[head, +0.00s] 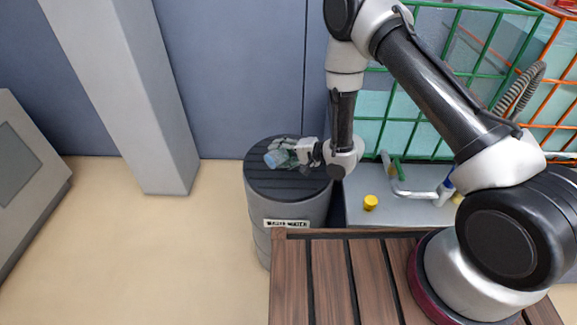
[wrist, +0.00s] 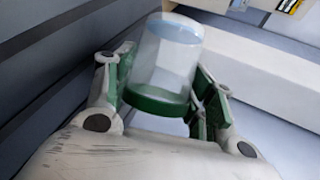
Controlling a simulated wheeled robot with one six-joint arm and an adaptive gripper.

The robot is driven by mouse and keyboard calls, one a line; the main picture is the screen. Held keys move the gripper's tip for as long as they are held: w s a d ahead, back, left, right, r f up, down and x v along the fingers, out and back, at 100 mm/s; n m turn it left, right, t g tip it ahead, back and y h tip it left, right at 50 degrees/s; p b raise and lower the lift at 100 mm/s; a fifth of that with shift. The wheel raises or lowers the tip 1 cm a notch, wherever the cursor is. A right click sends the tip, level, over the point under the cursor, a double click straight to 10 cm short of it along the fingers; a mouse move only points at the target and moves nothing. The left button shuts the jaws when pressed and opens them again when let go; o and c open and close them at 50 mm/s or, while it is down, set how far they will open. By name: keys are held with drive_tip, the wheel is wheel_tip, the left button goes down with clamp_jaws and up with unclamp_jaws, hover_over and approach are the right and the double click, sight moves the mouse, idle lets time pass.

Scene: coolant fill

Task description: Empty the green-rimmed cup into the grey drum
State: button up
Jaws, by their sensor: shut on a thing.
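The grey drum (head: 262,212) stands left of the wooden deck, with a dark slatted top and a label that seems to read waste water. My gripper (head: 284,156) is above the drum's top in the head view. It is shut on the cup (head: 273,159), which looks clear and bluish and lies tipped toward the left. In the wrist view the clear cup (wrist: 168,58) sits between the green finger pads of my gripper (wrist: 163,75). Its green band is at the near end and a pale blue disc shows at the far end. I cannot tell whether liquid is inside.
A grey bench (head: 415,210) with a yellow cap (head: 370,202) and a bent pipe (head: 410,192) is right of the drum. Behind it stand green and orange wire racks (head: 450,100). A pale pillar (head: 140,100) stands left; the floor between is clear.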

drive_tip(key=shift+w+d+r+m+g+y, duration=0.1)
drive_tip(key=shift+m+g+y, duration=0.2)
drive_tip(key=shift+m, duration=0.1)
idle(0.5)
